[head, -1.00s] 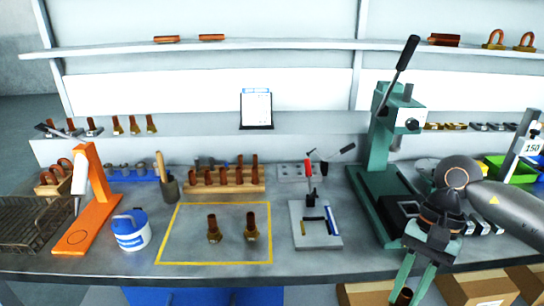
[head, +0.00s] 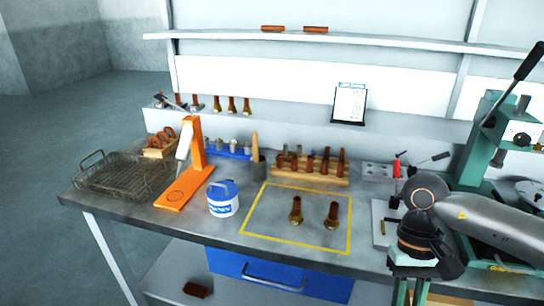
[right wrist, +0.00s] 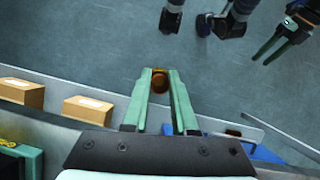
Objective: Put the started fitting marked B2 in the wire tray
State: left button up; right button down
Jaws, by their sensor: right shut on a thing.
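The wire tray (head: 112,199), a dark mesh basket with end handles, stands at the bench's left end in the head view and looks empty. My right gripper (right wrist: 160,78) is shut on a copper fitting (right wrist: 160,84) with a brass-coloured end, held off the bench's front edge over the floor. No mark on it is legible. Two similar fittings, one left (head: 296,211) and one right (head: 332,215), stand inside the yellow outline; their marks are unreadable. My left gripper (right wrist: 260,60) shows at the right wrist view's upper right, empty, its fingers apart.
An orange stand (head: 184,187) and a white-blue tub (head: 222,203) stand between the tray and the yellow outline (head: 292,240). A wooden rack (head: 310,173) of copper pieces is behind. A green press (head: 477,150) is at right. Cardboard boxes (right wrist: 88,108) lie below the bench.

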aim_at(120, 182)
jog(key=i+j+u, duration=0.1)
jog(key=j+u, duration=0.2)
jog(key=u, duration=0.15)
jog(key=i+j+u, duration=0.1)
jog(key=j+u, duration=0.15)
jog(key=u, duration=0.15)
jog(key=i+j+u, duration=0.4)
jog(key=i+j, duration=0.15)
jog(key=j, duration=0.15)
